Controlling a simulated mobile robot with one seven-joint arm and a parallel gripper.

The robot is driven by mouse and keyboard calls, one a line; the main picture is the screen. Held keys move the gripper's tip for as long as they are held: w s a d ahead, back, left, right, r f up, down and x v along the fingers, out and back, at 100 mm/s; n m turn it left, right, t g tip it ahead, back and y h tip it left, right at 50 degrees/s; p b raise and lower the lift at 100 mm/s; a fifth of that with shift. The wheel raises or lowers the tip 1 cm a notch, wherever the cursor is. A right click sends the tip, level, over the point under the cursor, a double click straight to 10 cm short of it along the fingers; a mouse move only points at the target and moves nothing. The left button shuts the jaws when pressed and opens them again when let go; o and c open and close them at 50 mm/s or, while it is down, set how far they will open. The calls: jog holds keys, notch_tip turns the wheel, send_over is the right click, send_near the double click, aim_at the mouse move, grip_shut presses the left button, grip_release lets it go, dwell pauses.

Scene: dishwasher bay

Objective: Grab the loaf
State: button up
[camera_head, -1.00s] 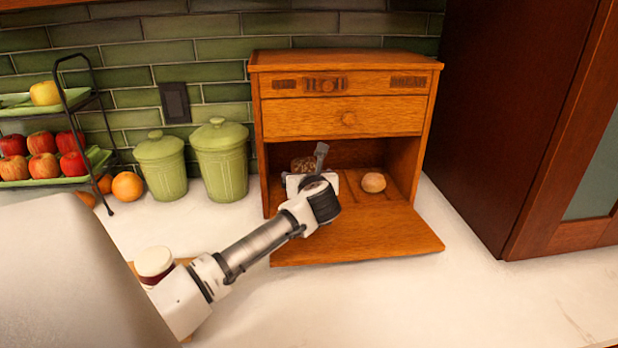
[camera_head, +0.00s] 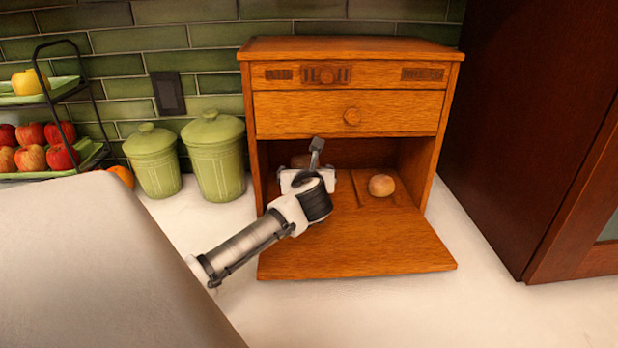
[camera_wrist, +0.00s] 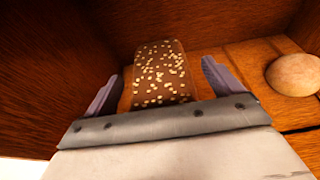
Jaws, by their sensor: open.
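The loaf (camera_wrist: 160,72) is brown with pale seeds or oats on top. It lies inside the bread box (camera_head: 350,112), toward the left side. In the wrist view my gripper (camera_wrist: 163,80) is open, with one finger on each side of the loaf's near end. I cannot tell whether the fingers touch it. In the head view my wrist and gripper (camera_head: 306,172) reach into the open box and hide most of the loaf; only a small brown part (camera_head: 300,160) shows behind them.
A round bun (camera_head: 381,185) sits to the right inside the box; it also shows in the wrist view (camera_wrist: 295,75). The box's lowered door (camera_head: 360,250) lies on the counter. Green canisters (camera_head: 215,155) stand left of the box, and a dark cabinet (camera_head: 545,130) stands right.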

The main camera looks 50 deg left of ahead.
jog(key=shift+s, duration=0.1)
jog(key=shift+c, duration=0.4)
jog(key=c, duration=1.2)
jog(key=shift+d+r, duration=0.1)
jog(key=shift+r, duration=0.1)
